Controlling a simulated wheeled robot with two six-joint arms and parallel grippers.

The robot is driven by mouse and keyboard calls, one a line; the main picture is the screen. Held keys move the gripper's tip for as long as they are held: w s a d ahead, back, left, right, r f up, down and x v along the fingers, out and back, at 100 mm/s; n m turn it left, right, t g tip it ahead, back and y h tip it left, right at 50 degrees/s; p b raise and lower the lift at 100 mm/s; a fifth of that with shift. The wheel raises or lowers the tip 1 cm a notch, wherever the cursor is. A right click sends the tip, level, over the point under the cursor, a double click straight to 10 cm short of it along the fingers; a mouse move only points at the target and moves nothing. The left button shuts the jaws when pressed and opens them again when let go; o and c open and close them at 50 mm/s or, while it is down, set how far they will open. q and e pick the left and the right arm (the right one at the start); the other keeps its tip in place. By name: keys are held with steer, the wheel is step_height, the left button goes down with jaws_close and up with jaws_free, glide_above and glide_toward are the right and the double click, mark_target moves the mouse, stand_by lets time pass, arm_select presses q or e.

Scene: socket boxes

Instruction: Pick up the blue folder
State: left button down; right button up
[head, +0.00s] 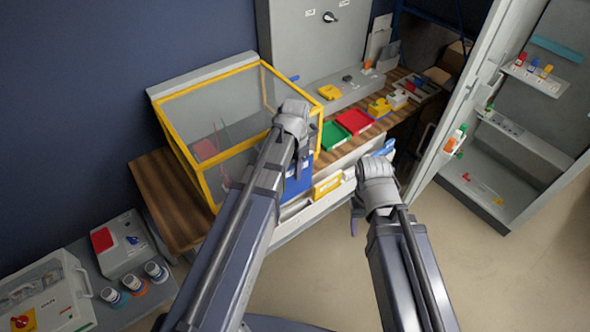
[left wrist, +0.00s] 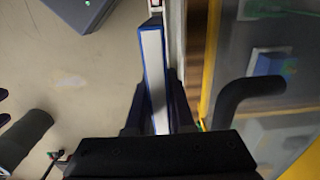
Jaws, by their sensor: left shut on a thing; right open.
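The blue folder (head: 297,184) hangs upright below my left gripper (head: 299,163), in front of the workbench. In the left wrist view the folder (left wrist: 154,75) shows edge-on, with blue covers and a white strip between them. My left gripper (left wrist: 158,112) is shut on it, one dark finger on each side. In the head view my left arm hides part of the folder. I cannot tell whether its lower edge touches the rack. My right gripper (head: 354,218) is open and empty, to the right in front of the bench.
A yellow folder (head: 327,186) stands in the white front rack (head: 292,209). A yellow-framed clear enclosure (head: 210,130) is close left of my left gripper. Green (head: 333,136) and red (head: 355,121) trays lie on the bench. An open cabinet (head: 500,190) stands right. The front floor is clear.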

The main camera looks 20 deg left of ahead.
arm_select(q)
step_height(320, 180, up, 8)
steer(key=p, duration=0.7)
steer(key=shift+r, duration=0.1)
arm_select(e)
step_height(320, 180, up, 8)
steer(key=shift+r, duration=0.15)
